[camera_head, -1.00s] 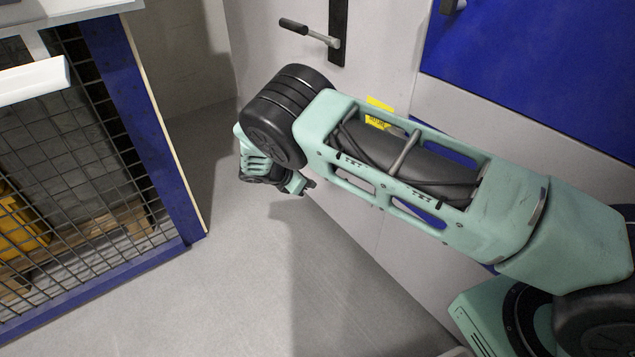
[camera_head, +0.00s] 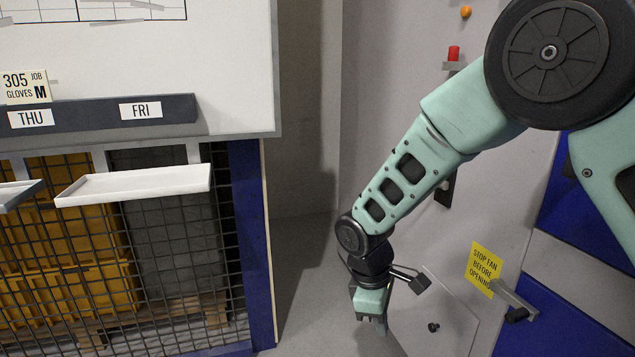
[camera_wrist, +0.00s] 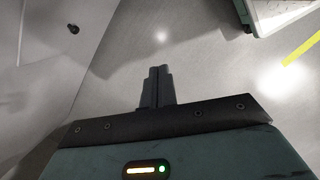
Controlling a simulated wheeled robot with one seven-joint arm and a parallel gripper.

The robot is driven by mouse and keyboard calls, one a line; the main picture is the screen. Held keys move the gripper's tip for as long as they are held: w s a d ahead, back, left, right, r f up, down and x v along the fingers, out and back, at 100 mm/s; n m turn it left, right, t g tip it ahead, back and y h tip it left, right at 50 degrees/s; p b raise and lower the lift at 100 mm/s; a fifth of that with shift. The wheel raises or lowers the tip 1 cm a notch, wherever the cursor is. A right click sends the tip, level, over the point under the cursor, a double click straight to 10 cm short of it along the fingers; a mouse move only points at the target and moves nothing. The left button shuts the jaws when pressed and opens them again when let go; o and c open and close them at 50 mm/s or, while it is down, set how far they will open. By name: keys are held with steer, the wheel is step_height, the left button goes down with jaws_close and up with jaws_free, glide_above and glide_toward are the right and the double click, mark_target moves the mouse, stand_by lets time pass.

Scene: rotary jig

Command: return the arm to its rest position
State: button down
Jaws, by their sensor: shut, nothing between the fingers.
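My arm comes in from the right in the head view and bends down at its wrist. My gripper (camera_head: 376,326) hangs low in front of the grey panel, pointing down, with nothing held. In the wrist view the gripper's two fingers (camera_wrist: 158,86) are together, with grey floor beyond them. The fingertips are small in the head view.
The grey cabinet (camera_head: 400,130) with a red button (camera_head: 453,54), a yellow sign (camera_head: 484,268) and a handle (camera_head: 515,305) stands close beside my arm. A mesh cage (camera_head: 180,240) with a white tray (camera_head: 135,184) is at left. Floor shows between them.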

steer(key=s+d+r+m+y, duration=0.1)
steer(key=s+r+m+y, duration=0.15)
steer(key=s+r, duration=0.7)
steer(key=s+d+r+m+y, duration=0.1)
steer(key=s+r+m, duration=0.15)
steer(key=s, duration=1.35)
step_height(320, 180, up, 31)
steer(key=p, duration=3.1)
steer(key=shift+w+d+f+m, duration=0.15)
steer(key=shift+w+f+m, duration=0.1)
steer(key=shift+m, duration=0.15)
